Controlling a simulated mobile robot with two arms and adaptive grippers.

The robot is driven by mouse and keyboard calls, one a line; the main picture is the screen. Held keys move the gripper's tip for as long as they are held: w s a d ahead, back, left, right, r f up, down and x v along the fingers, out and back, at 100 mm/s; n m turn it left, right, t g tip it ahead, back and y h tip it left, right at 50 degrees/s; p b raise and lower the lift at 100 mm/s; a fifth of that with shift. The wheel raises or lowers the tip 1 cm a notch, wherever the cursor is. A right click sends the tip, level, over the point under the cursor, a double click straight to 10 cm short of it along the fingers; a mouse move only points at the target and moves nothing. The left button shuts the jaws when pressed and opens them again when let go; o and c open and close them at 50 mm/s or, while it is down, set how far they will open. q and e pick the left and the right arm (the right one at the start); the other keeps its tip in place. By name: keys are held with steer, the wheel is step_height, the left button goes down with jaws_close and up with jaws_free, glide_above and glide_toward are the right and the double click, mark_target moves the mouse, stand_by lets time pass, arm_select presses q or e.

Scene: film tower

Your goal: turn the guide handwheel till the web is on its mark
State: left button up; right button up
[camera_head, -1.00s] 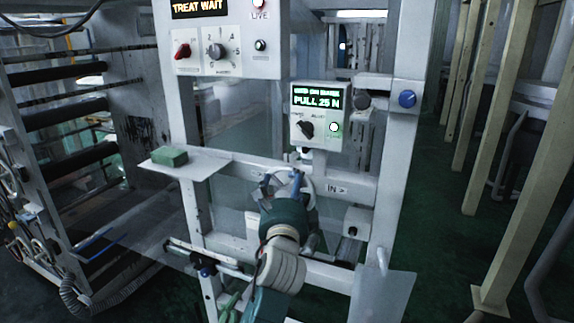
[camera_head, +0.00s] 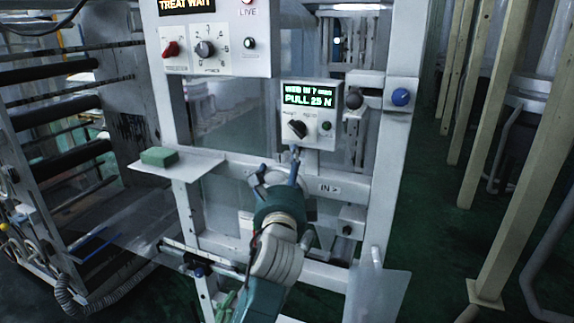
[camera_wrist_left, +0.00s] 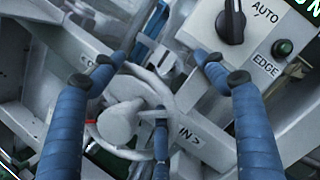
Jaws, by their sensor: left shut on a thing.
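The guide handwheel (camera_wrist_left: 118,122) is a pale grey wheel with a round hub, low on the white frame beside an "IN >" label. My left gripper (camera_head: 277,172) is at the wheel, its blue fingers spread around it and shut on it; the left wrist view shows these fingers (camera_wrist_left: 160,100) about the rim. In the head view the gripper hides most of the wheel. The display (camera_head: 309,92) above reads "WEB IN 7 mm" and "PULL 25 N". The lamp (camera_head: 326,126) below it is dark. A clear web (camera_head: 135,222) seems to run in from the left. My right gripper is not in view.
A selector knob (camera_head: 297,128) sits just above my fingers. A green block (camera_head: 159,156) lies on a shelf at the left. A control panel (camera_head: 213,45) reads "TREAT WAIT". A blue knob (camera_head: 401,96) is at the right; the green floor (camera_head: 440,235) there is open.

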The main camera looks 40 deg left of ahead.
arm_select(q)
steer(key=shift+s+d+r+y, duration=0.1)
steer(key=shift+s+r+y, duration=0.05)
steer(key=shift+s+r, duration=0.4)
steer(key=shift+s+d+r+y, duration=0.15)
steer(key=shift+s+r, duration=0.15)
steer(key=shift+r, duration=0.35)
steer(key=shift+s+d+r+p, duration=0.15)
steer(key=shift+s+d+p, duration=0.15)
steer(key=shift+s+p, duration=0.35)
steer(key=s+d+r+p, duration=0.1)
steer(key=s+d, duration=0.4)
steer(key=s, duration=0.3)
steer(key=shift+s+r+p, duration=0.2)
steer(key=shift+r+p, duration=0.1)
steer(key=shift+p, duration=0.05)
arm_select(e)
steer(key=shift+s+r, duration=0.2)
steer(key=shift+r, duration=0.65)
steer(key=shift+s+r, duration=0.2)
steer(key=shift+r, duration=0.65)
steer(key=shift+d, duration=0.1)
